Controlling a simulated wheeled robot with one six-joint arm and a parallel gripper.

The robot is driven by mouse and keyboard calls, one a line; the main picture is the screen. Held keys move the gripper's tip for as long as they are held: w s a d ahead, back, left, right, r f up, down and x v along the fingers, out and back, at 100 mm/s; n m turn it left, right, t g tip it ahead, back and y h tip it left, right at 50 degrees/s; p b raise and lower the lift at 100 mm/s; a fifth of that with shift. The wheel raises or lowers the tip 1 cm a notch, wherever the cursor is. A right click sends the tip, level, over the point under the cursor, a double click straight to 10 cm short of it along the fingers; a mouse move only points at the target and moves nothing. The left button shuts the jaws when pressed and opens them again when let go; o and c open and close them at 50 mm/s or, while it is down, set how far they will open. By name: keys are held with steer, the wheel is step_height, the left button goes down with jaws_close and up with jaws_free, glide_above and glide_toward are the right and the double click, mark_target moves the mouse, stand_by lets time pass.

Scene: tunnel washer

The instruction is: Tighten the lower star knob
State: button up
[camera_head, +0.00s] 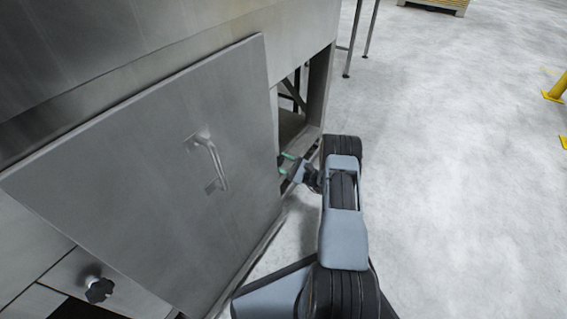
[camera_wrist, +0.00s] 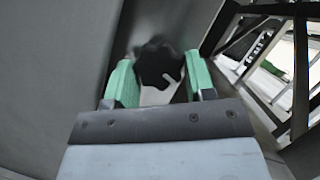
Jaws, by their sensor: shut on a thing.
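A black star knob (camera_wrist: 157,62) shows in the wrist view, between the two green fingers of my gripper (camera_wrist: 160,76). My gripper is shut on this knob, with one finger at each side. In the head view my gripper (camera_head: 286,163) reaches past the right edge of the large grey panel, and the panel hides the knob it holds. A second black star knob (camera_head: 99,289) shows at the lower left in the head view, well away from my gripper. I cannot tell from these frames which knob is the lower one.
The grey metal panel (camera_head: 130,190) carries a bar handle (camera_head: 213,163) and stands close beside my gripper. An open frame with dark bars (camera_wrist: 270,60) lies to the right of the knob in the wrist view.

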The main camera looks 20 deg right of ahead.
steer(key=shift+d, duration=0.1)
stand_by(0.3)
steer(key=o, duration=0.6)
steer(key=shift+o, duration=0.2)
steer(key=p+v, duration=0.2)
steer(key=v, duration=1.1)
steer(key=shift+s+d+p, duration=0.2)
steer(key=shift+d+p, duration=0.05)
steer(key=shift+p, duration=0.1)
steer(key=shift+f, duration=0.25)
